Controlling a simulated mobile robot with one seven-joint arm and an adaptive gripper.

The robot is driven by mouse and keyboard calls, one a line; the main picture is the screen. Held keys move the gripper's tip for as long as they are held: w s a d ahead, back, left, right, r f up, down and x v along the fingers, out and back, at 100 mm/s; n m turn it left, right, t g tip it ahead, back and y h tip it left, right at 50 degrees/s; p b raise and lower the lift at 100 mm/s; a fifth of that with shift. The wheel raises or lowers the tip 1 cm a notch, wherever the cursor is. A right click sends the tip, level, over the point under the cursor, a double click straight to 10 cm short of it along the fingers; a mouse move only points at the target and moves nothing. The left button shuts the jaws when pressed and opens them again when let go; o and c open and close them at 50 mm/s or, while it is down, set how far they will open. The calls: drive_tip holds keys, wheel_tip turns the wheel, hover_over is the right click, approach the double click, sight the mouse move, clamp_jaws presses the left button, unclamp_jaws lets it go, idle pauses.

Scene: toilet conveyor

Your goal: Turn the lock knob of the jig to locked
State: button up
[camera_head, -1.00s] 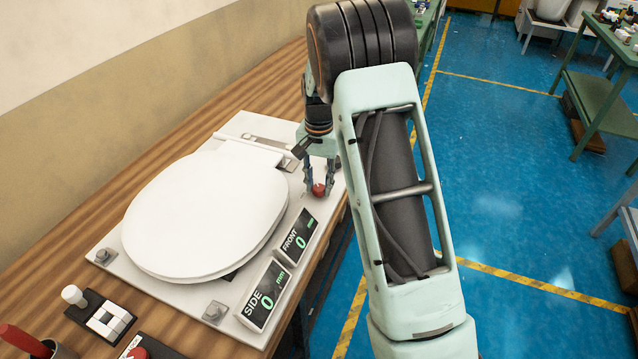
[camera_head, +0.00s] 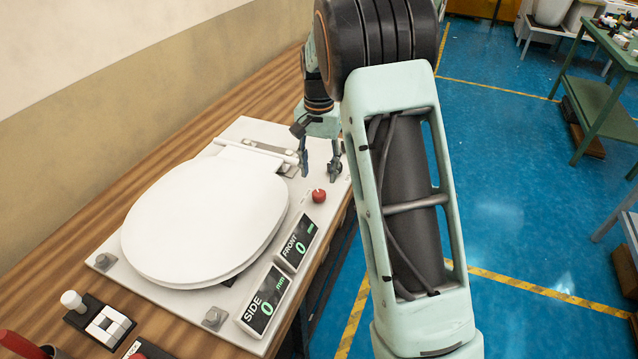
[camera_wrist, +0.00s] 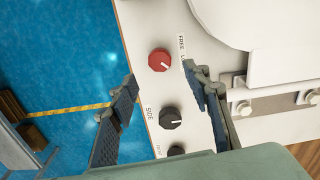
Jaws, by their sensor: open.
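The red lock knob (camera_head: 319,195) sits on the right edge of the white jig plate (camera_head: 236,131), above the FRONT display. In the wrist view the red knob (camera_wrist: 159,60) has a white pointer mark that aims to the lower right. A label beginning FREE stands beside it, and the rest of that label is partly hidden. My gripper (camera_head: 320,172) is open and empty, apart from the knob and farther back along the plate. In the wrist view its two fingers (camera_wrist: 165,100) are spread wide, with a black knob (camera_wrist: 170,118) marked SIDE between them.
A white toilet seat (camera_head: 205,215) lies on the jig. The FRONT display (camera_head: 297,243) and SIDE display (camera_head: 264,301) both read 0 mm. A block with a white-topped lever (camera_head: 73,300) stands at the lower left. Open blue floor lies to the right.

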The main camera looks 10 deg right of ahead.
wheel_tip(320, 180, up, 5)
drive_tip(key=shift+r, duration=0.1)
idle(0.5)
